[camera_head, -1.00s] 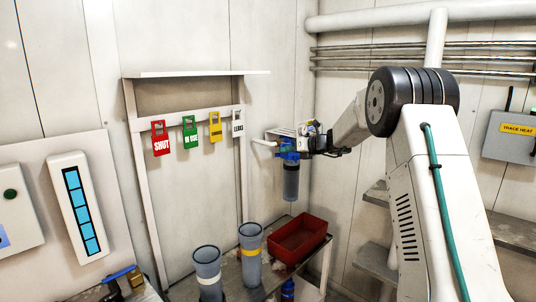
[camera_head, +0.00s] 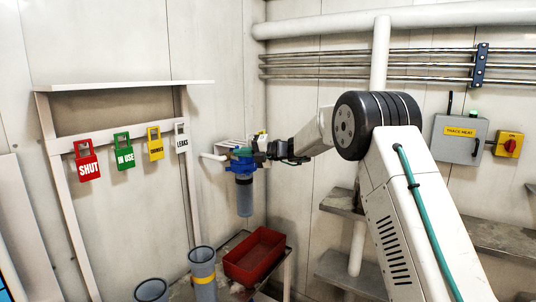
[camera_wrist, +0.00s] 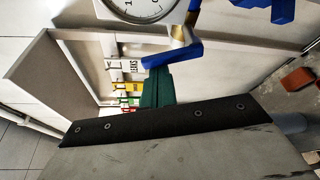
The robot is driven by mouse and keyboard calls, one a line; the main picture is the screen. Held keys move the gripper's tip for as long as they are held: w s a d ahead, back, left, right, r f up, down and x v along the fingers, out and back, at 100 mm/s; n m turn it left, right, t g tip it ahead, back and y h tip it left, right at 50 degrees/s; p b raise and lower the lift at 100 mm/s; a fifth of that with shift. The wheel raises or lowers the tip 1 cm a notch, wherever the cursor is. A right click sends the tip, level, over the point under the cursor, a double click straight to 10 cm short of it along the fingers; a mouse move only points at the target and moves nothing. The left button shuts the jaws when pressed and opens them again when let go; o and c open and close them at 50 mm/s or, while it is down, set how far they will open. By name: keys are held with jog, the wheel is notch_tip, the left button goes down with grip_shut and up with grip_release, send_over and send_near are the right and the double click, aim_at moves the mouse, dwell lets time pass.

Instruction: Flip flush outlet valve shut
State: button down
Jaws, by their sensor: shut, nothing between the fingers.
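A blue-headed filter housing (camera_head: 244,190) with a grey bowl hangs at the wall corner in the head view. My gripper (camera_head: 263,155) is at the right of its blue head; the fine contact there is too small to tell. In the wrist view my gripper's green fingertips (camera_wrist: 157,88) are together, with nothing between them. A blue lever (camera_wrist: 172,52) with a brass part lies just beyond the tips, close to or touching them. I cannot tell whether this is the flush outlet valve's lever, or its open or shut position. A round gauge (camera_wrist: 143,8) is beside it.
SHUT (camera_head: 88,162), IN USE (camera_head: 124,152) and other tags hang on a white rack at left. A red bin (camera_head: 255,257) and grey cylinders (camera_head: 203,275) are below. Pipes run along the right wall, above a TRACE HEAT box (camera_head: 460,138).

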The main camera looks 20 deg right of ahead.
jog(key=shift+w+d+r, duration=0.1)
jog(key=shift+w+d, duration=0.05)
jog(key=shift+d, duration=0.05)
jog(key=shift+a, duration=0.1)
jog(key=s+d, duration=0.5)
jog(key=s, duration=0.2)
jog(key=shift+s+d, duration=0.4)
